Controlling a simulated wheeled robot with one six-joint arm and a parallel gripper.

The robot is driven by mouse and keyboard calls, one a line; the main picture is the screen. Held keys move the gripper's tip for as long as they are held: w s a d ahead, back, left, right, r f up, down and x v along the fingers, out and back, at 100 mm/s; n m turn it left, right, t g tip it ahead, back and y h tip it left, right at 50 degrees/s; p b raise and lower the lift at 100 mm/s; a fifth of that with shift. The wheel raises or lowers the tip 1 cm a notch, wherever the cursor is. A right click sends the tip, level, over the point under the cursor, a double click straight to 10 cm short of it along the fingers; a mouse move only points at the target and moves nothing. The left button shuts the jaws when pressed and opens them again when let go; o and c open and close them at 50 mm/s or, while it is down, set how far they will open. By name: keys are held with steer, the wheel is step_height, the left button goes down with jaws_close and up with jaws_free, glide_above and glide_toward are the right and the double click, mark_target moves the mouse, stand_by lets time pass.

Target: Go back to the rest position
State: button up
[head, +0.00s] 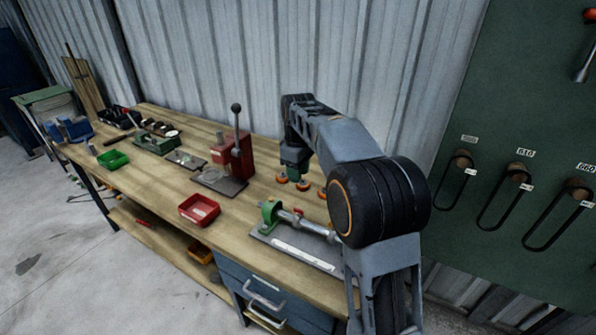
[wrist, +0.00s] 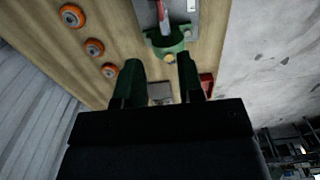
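My gripper (head: 293,165) hangs over the back part of the wooden workbench (head: 150,190), behind the green-ended fixture. In the wrist view its two dark green fingers (wrist: 159,60) stand apart with nothing between them, so it is open and empty. My arm reaches from the right side of the head view, bent at the elbow, and hides part of the bench's right end.
Several orange rollers (wrist: 93,47) lie on the bench near my gripper. A fixture with a green block (head: 270,211) and metal shaft is in front. A red press (head: 233,157), red bin (head: 199,209) and green bin (head: 113,160) stand left. A corrugated wall (head: 215,60) rises behind.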

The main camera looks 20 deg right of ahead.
stand_by(0.4)
steer(key=s+f+m+t, duration=0.2)
steer(key=s+m, duration=0.2)
steer(key=s, duration=0.8)
steer(key=s+f+m+t, duration=0.1)
steer(key=s+m, duration=0.3)
steer(key=s, duration=0.7)
steer(key=shift+s+f+m+t, duration=0.4)
steer(key=shift+t, duration=0.2)
